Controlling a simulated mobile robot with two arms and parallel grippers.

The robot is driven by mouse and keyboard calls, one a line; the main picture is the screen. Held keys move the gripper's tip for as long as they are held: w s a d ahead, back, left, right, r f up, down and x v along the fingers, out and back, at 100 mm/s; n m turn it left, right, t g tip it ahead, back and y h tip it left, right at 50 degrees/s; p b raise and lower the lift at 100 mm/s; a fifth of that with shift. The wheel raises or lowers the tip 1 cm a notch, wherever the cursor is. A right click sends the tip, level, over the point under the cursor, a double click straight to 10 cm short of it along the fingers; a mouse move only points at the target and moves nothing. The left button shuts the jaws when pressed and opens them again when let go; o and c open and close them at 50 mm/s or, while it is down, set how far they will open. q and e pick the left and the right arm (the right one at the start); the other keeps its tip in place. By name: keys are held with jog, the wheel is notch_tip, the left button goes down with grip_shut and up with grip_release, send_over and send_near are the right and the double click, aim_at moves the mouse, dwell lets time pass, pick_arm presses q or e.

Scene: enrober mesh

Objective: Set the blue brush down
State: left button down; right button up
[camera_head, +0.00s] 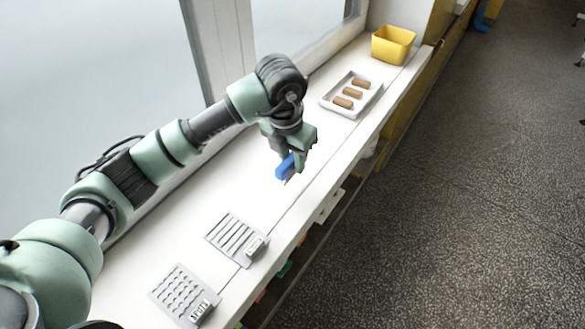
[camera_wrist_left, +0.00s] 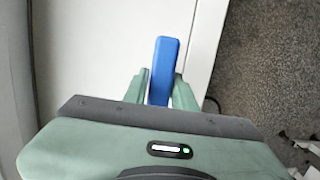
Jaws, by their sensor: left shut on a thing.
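The blue brush (camera_head: 285,167) is between the fingers of my left gripper (camera_head: 300,160), over the white counter in the head view. In the left wrist view the blue brush (camera_wrist_left: 164,70) sticks out past the two green fingers of the left gripper (camera_wrist_left: 161,88), which are shut on it. I cannot tell from these views whether the brush touches the counter. Its bristles are not clearly visible. My right gripper is in neither view.
The white counter (camera_head: 232,185) is clear around the brush. Two grey slotted plates (camera_head: 232,236) (camera_head: 180,288) lie nearer me. A white tray (camera_head: 328,103) with brown bars and a yellow bin (camera_head: 392,46) stand farther along. The counter's front edge drops to a speckled floor (camera_head: 450,200).

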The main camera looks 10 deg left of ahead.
aim_at(293, 171)
pick_arm(q)
notch_tip(293, 171, down, 4)
jog(key=shift+r, duration=0.2)
jog(key=shift+f, duration=0.25)
jog(key=c, duration=1.1)
grip_release()
jog(key=shift+c, duration=0.2)
jog(key=shift+r, duration=0.15)
jog(key=r, duration=0.3)
jog(key=s+r+b, duration=0.1)
jog(key=r, duration=0.7)
jog(key=shift+s+a+b, duration=0.25)
jog(key=shift+a+b, duration=0.05)
jog(key=shift+b, duration=0.1)
jog(key=shift+s+r, duration=0.1)
jog(key=shift+r, duration=0.35)
